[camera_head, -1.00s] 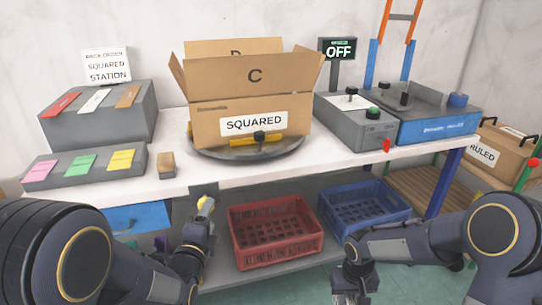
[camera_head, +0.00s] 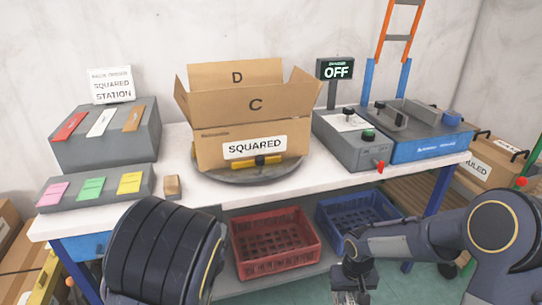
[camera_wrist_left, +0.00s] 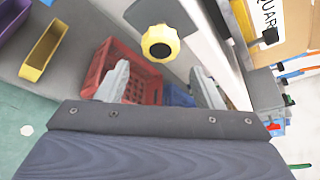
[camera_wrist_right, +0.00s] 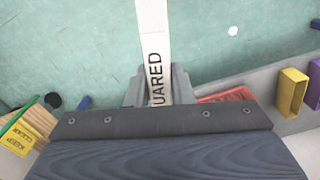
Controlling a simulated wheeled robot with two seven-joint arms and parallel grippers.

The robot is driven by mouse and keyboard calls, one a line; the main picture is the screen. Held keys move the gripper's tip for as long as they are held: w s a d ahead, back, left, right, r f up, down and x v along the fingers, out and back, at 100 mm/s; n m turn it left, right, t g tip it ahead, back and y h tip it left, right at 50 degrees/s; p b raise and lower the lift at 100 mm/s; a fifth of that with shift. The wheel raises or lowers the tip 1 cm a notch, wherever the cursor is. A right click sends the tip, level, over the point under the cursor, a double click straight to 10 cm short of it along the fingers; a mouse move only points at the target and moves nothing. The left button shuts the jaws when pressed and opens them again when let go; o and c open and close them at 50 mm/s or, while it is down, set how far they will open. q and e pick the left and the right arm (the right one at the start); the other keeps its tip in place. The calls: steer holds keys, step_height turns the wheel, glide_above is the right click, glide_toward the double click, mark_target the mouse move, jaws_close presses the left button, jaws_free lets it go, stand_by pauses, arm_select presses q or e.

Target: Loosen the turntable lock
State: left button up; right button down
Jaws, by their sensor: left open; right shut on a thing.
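The yellow knob (camera_wrist_left: 160,42) of the lock shows in the left wrist view, on a grey bracket under the table's front edge. My left gripper (camera_wrist_left: 160,70) is open and empty, its two fingers spread on either side below the knob in that picture, apart from it. In the head view my left arm hides the knob and the gripper. The round grey turntable (camera_head: 258,177) carries an open cardboard box (camera_head: 215,152) labelled SQUARED. My right gripper (camera_wrist_right: 157,82) is shut on a white strip (camera_wrist_right: 153,45) lettered "...UARED", low in front of the table at right.
A red crate (camera_head: 275,262) and a blue crate (camera_head: 345,218) stand on the shelf below the table. A small wooden block (camera_head: 172,186) lies near the table's front edge. A grey control box (camera_head: 360,150) stands right of the turntable; the display (camera_head: 337,70) reads OFF.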

step_height(320, 180, up, 6)
steer(key=p, duration=0.5)
steer(key=shift+f, duration=0.2)
steer(key=shift+r+p, duration=0.2)
steer(key=shift+p, duration=0.2)
arm_select(q)
steer(key=m+y, duration=0.1)
steer(key=m, duration=0.1)
steer(key=m+g+y, duration=0.1)
steer(key=m, duration=0.1)
steer(key=shift+g+y, duration=0.3)
